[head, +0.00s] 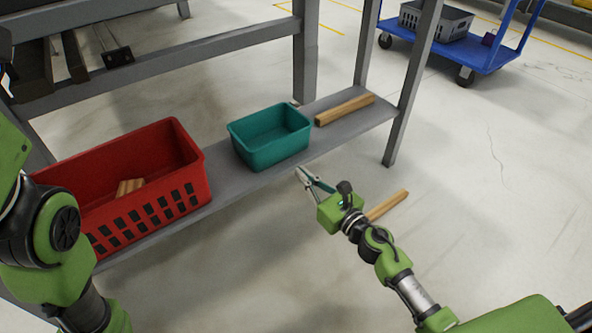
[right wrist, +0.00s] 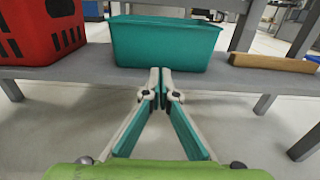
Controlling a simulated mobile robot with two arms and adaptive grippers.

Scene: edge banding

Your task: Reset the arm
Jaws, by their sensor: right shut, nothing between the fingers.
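My right gripper (head: 302,176) is in front of the low grey shelf, just short of the teal bin. In the right wrist view its fingertips (right wrist: 160,85) meet, with nothing between them. My left arm shows at the left edge of the head view, but its gripper is out of frame.
A teal bin (head: 268,153) stands on the grey shelf (head: 222,182). A red basket (head: 160,218) with wooden pieces (head: 130,186) is left of it. A wooden bar (head: 344,109) lies to its right. Another wooden piece (head: 387,205) shows beyond my right wrist. A blue cart (head: 480,52) stands far right; the floor between is clear.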

